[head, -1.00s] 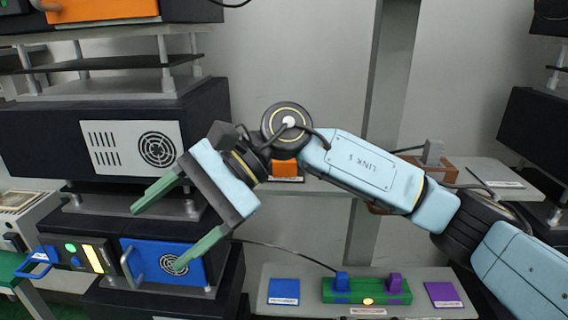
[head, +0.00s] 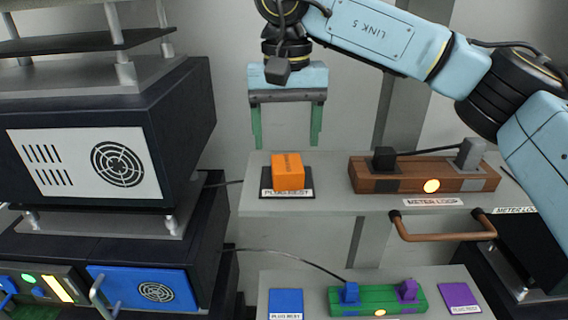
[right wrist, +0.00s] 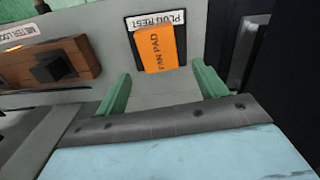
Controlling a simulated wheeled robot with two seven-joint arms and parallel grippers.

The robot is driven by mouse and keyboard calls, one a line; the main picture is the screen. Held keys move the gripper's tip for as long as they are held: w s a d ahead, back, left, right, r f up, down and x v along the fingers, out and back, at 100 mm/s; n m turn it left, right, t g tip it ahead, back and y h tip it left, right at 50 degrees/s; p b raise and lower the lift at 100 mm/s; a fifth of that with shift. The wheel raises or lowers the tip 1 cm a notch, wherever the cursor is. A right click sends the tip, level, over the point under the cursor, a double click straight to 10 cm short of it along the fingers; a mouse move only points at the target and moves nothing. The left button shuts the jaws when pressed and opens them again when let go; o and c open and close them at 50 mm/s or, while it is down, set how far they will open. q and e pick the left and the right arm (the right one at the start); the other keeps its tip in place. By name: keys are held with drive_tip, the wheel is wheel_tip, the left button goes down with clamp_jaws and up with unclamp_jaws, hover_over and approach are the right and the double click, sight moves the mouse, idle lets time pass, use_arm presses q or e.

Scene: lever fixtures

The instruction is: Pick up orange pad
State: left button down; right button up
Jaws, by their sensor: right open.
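The orange pad (head: 288,171) is a small block standing on a black plate labelled "PLUG REST" on the upper grey shelf. In the right wrist view the orange pad (right wrist: 157,48) shows the words "FAN PAD". My right gripper (head: 287,142) points down above and around the line of the pad, with its green fingers spread wide. In the right wrist view the right gripper (right wrist: 160,82) is open and empty, and the pad lies beyond its fingertips, between their lines. The fingers do not touch the pad. My left gripper is not in view.
A brown block (head: 424,175) with plugs and a glowing button stands right of the pad on the shelf (head: 330,200). A copper-coloured handle (head: 445,234) sits below it. A dark cabinet (head: 150,130) stands close on the left. A lower shelf holds a green block (head: 377,300).

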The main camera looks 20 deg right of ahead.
sight(286, 158)
wheel_tip(286, 158, down, 4)
drive_tip(key=shift+s+r+p, duration=0.1)
drive_tip(key=shift+r+p, duration=0.05)
drive_tip(key=shift+p, duration=0.35)
drive_tip(key=shift+f, duration=0.85)
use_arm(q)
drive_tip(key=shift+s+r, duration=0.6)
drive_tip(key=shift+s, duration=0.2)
use_arm(e)
drive_tip(key=c, duration=1.1)
